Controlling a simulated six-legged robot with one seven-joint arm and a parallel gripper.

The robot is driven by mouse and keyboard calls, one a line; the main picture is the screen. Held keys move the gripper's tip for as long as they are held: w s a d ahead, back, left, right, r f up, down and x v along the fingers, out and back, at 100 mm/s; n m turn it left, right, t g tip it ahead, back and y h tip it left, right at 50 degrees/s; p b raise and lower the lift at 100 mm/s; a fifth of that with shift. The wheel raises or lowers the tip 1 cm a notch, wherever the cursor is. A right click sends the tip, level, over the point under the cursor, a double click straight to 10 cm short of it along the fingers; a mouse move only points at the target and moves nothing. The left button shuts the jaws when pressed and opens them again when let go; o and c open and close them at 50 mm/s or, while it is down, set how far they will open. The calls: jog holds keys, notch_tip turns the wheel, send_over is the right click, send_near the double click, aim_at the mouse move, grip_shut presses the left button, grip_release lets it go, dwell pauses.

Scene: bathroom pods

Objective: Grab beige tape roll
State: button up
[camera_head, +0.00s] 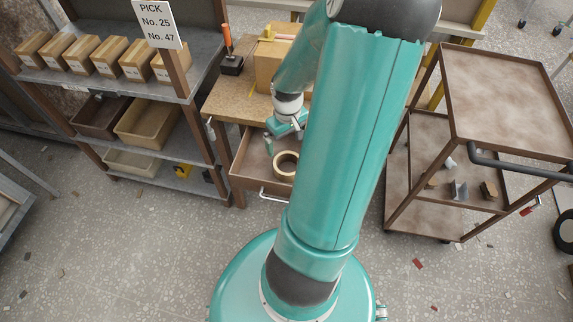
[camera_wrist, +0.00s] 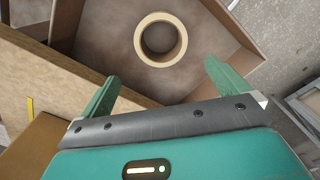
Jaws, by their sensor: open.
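The beige tape roll (camera_head: 285,166) lies flat in an open drawer (camera_head: 248,165) below the wooden worktop. In the wrist view the tape roll (camera_wrist: 139,39) is a full ring on the drawer floor, near the top centre. My gripper (camera_head: 284,134) is over the drawer, behind the tape roll in the head view. In the wrist view my gripper (camera_wrist: 162,85) is open and empty. Its two green fingers are spread wide, and the roll lies beyond their tips, not between them. My own arm hides part of the drawer's right side in the head view.
The worktop (camera_head: 231,98) above the drawer carries a cardboard box (camera_head: 270,65) and an orange-handled tool (camera_head: 228,42). A shelf rack with several boxes (camera_head: 107,57) and bins stands at left. A brown cart (camera_head: 503,90) stands at right. The drawer walls (camera_wrist: 212,22) surround the roll.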

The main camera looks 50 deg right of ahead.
aim_at(286, 169)
jog(key=f, duration=1.2)
jog(key=shift+a+f, duration=0.2)
jog(key=c, duration=0.9)
